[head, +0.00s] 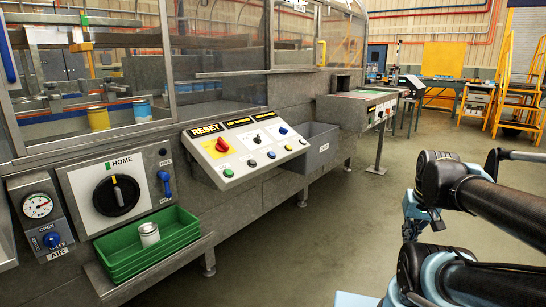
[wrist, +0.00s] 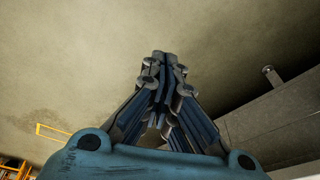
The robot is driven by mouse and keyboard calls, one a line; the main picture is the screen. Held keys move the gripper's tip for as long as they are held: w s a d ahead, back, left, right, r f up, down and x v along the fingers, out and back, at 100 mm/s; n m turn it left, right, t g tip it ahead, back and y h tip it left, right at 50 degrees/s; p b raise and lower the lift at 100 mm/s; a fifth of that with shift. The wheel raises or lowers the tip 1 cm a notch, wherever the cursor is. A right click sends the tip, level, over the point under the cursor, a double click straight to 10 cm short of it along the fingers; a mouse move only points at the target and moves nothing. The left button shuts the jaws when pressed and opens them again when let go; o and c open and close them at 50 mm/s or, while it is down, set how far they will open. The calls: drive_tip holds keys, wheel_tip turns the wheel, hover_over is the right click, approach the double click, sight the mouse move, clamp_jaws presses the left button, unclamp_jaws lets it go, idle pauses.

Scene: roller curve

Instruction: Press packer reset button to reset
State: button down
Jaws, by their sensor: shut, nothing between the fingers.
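The packer's control panel (head: 247,158) is a white sloped box on the front of the grey machine in the head view. Under its black and yellow RESET label (head: 207,130) is a red button (head: 222,144) on a yellow plate. More small buttons and switches sit to its right and below. In the wrist view my gripper (wrist: 163,62) is shut and empty, over the bare floor, with the machine's grey side at the right edge. In the head view my folded arm is at the right, well apart from the panel; the fingertips cannot be made out there.
Left of the panel are a black HOME dial (head: 117,195), a blue AIR valve (head: 51,240) and a green tray (head: 150,262) holding a can (head: 149,235). A grey bin (head: 318,140) hangs right of the panel. The floor (head: 330,230) before the machine is clear.

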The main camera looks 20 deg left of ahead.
sight(272, 155)
drive_tip(key=w+a+r+t+y, duration=0.25)
drive_tip(key=w+a+r, duration=0.35)
drive_tip(key=w+a, duration=0.6)
drive_tip(key=w+a+r+t+y, duration=0.2)
drive_tip(key=w+a+r+y, duration=0.35)
drive_tip(key=w+a, duration=0.7)
drive_tip(key=w+a+r+m+t+y, duration=0.1)
drive_tip(key=w+a+r, duration=0.1)
drive_tip(key=w+a, duration=0.5)
drive_tip(key=w+a+r+m+t+y, duration=0.1)
drive_tip(key=w+a, duration=0.6)
drive_tip(key=a, duration=0.8)
drive_tip(key=shift+w+a+r+y, duration=0.3)
drive_tip(key=shift+a+r+y, duration=0.1)
drive_tip(key=shift+r, duration=0.25)
drive_tip(key=w+a+f, duration=0.1)
drive_tip(key=a+f, duration=0.3)
drive_tip(key=f, duration=0.3)
drive_tip(key=shift+w+f, duration=0.3)
drive_tip(key=shift+w, duration=0.05)
drive_tip(key=shift+f, duration=0.1)
drive_tip(key=shift+a+f, duration=0.2)
